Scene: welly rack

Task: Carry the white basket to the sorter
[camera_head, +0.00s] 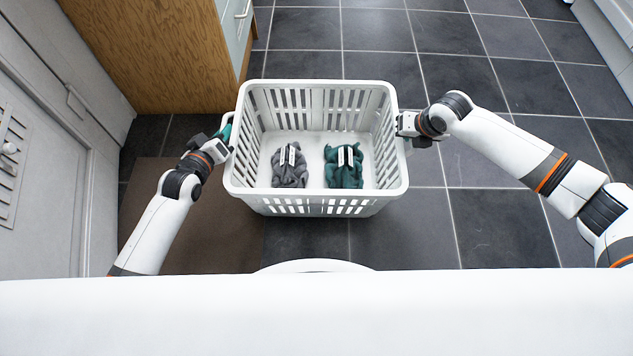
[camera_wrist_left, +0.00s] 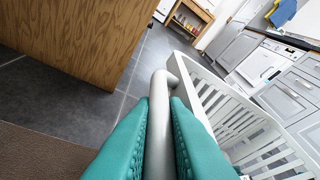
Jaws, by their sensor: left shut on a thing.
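The white basket (camera_head: 317,208) is in the middle of the head view, upright, with slotted walls. A grey bundle (camera_head: 290,168) and a dark green bundle (camera_head: 344,168), each with a white band, lie on its floor. My left gripper (camera_head: 227,132) is at the basket's left side. In the left wrist view its teal fingers are shut on the basket's white side handle (camera_wrist_left: 160,122). My right gripper (camera_head: 405,124) is at the right side of the basket, by the rim; its fingertips are hidden. I cannot pick out the sorter.
A wooden cabinet side (camera_head: 155,50) stands close beyond the basket at the left. A brown mat (camera_head: 185,235) lies under my left arm. Grey tiled floor (camera_head: 460,60) is clear ahead and right. The left wrist view shows a wooden stand (camera_wrist_left: 192,18) and grey cabinets (camera_wrist_left: 290,97) farther off.

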